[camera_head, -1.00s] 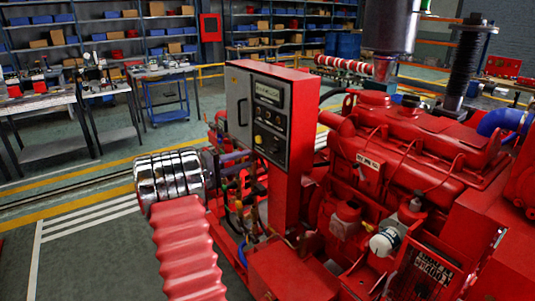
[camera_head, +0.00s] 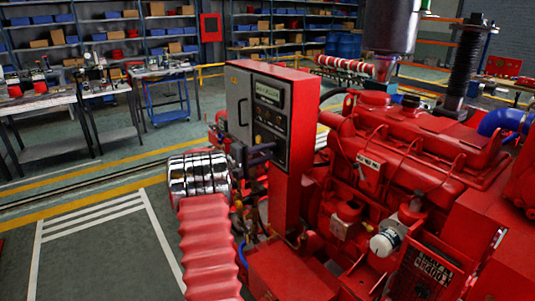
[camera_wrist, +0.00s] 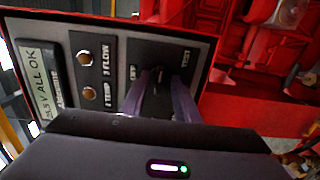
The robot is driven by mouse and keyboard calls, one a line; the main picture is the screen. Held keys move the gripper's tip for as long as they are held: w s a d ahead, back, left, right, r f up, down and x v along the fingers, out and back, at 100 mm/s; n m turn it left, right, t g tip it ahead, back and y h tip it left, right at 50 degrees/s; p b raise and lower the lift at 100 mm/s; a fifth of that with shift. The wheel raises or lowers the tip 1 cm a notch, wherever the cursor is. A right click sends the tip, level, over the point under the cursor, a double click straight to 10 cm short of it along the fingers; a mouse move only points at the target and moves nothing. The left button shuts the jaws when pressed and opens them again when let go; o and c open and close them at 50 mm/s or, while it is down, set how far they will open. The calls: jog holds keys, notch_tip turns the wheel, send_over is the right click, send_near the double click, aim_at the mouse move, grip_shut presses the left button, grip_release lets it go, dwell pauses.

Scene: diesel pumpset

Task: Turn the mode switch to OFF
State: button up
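The control panel (camera_head: 268,110) is a dark face on a red cabinet; in the wrist view its face (camera_wrist: 75,65) looks turned on its side. The mode switch (camera_wrist: 160,76) is small and dark, mostly hidden between my fingers, beside the labels OFF and TEST. Its setting cannot be read. My gripper (camera_wrist: 161,82) has its two purple fingers apart, one on each side of the switch, with tips close to the panel. Contact with the switch cannot be made out. In the head view my gripper (camera_head: 272,148) is at the panel's lower part.
A grey cabinet door (camera_head: 238,103) is left of the panel. The red diesel engine (camera_head: 400,150) stands close on the right. Open floor (camera_head: 105,240) lies left.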

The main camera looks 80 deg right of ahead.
grip_shut()
jog(key=shift+a+f, duration=0.1)
jog(key=shift+n, duration=0.3)
jog(key=n, duration=1.6)
jog(key=shift+n, duration=0.3)
dwell(0.5)
